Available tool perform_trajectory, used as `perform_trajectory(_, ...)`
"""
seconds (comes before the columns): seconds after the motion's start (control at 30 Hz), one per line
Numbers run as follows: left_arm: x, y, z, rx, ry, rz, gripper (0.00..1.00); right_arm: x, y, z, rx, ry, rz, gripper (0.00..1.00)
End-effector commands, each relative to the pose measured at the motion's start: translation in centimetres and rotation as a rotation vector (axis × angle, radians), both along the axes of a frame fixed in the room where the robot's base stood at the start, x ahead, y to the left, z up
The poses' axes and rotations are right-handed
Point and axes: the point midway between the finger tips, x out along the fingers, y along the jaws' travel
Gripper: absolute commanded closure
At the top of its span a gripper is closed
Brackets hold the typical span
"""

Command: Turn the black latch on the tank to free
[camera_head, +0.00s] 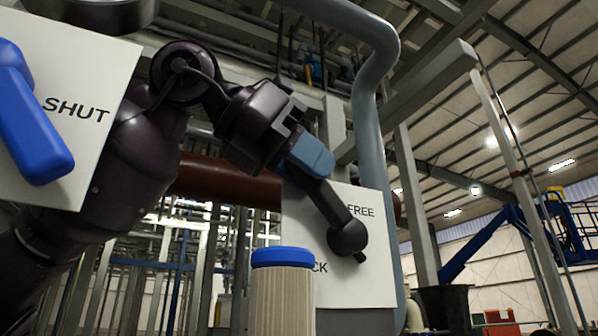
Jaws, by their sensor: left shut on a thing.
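The black latch (333,212) is in front of a white sign plate at the middle right. The plate reads FREE at its upper right, and the letters CK show lower down, the rest of that word being hidden. The latch's bar slants from a round knob at its lower right end up to my left gripper. My left gripper (296,163) is shut on the upper left end of the black latch, which its blue-grey finger partly hides. My right gripper is not in view.
A ribbed pale cylinder with a blue cap (283,258) stands in front, just left of the sign plate (375,280). A blue handle (32,130) is on a white plate marked SHUT at the far left. Grey pipes (372,75) run above and behind.

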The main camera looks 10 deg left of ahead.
Motion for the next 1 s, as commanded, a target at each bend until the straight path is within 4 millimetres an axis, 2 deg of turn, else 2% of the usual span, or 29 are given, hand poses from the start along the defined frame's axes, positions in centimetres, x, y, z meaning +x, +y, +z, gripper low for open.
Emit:
perform_trajectory(0.2, 0.9, -1.4, 1.2, 0.168, 0.113, 0.002, 1.00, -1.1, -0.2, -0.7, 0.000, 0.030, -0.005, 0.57)
perform_trajectory(0.5, 2.2, -3.3, 1.8, 0.386, 0.261, 0.002, 1.00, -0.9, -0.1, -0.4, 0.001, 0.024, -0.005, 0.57)
perform_trajectory(1.0, 3.4, -5.1, 1.7, 0.582, 0.394, 0.001, 1.00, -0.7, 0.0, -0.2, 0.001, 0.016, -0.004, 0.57)
